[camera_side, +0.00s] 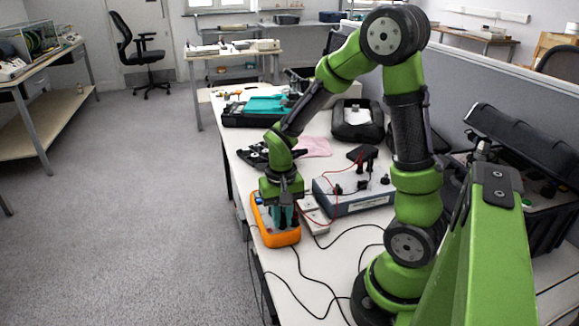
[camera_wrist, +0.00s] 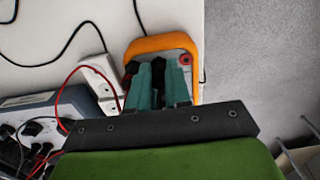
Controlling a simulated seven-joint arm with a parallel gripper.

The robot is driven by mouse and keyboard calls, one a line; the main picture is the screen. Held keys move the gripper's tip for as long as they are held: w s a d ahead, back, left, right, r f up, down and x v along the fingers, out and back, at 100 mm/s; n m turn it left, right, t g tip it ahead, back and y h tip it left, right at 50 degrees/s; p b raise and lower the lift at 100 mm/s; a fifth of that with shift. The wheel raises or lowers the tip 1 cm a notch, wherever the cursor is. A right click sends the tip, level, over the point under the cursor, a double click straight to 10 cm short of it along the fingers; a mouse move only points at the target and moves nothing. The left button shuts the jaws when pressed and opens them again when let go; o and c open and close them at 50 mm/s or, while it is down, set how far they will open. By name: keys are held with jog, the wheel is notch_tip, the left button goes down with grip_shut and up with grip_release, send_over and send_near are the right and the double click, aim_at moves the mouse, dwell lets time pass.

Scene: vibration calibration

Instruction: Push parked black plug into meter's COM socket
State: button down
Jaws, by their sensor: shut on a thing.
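The orange-framed meter (camera_side: 277,238) lies near the table's edge in the side view. It also shows in the wrist view (camera_wrist: 160,43), partly covered by my gripper. My gripper (camera_side: 284,222) points down over the meter, its teal fingers shut (camera_wrist: 159,75) on a dark thing between them, which I take to be the black plug (camera_wrist: 158,80). The plug's tip and the COM socket are hidden by the fingers, so I cannot tell whether they touch. A red spot (camera_wrist: 185,60) shows on the meter right of the fingers; a red lead reaches its left side.
A white power strip (camera_side: 314,214) lies beside the meter, next to a grey instrument box (camera_side: 352,193) with several plugs and leads. Black cables (camera_side: 310,280) loop over the table's front. The table edge and floor (camera_wrist: 255,60) are close by the meter.

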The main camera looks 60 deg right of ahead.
jog(key=shift+f, duration=0.2)
dwell(0.6)
jog(key=c, duration=1)
grip_release()
jog(key=shift+s, duration=0.1)
jog(key=shift+o, duration=0.5)
jog(key=shift+s+d, duration=0.6)
jog(key=shift+c, duration=0.6)
jog(key=shift+o, duration=0.6)
jog(key=shift+f, duration=0.1)
jog(key=shift+s+d, duration=0.25)
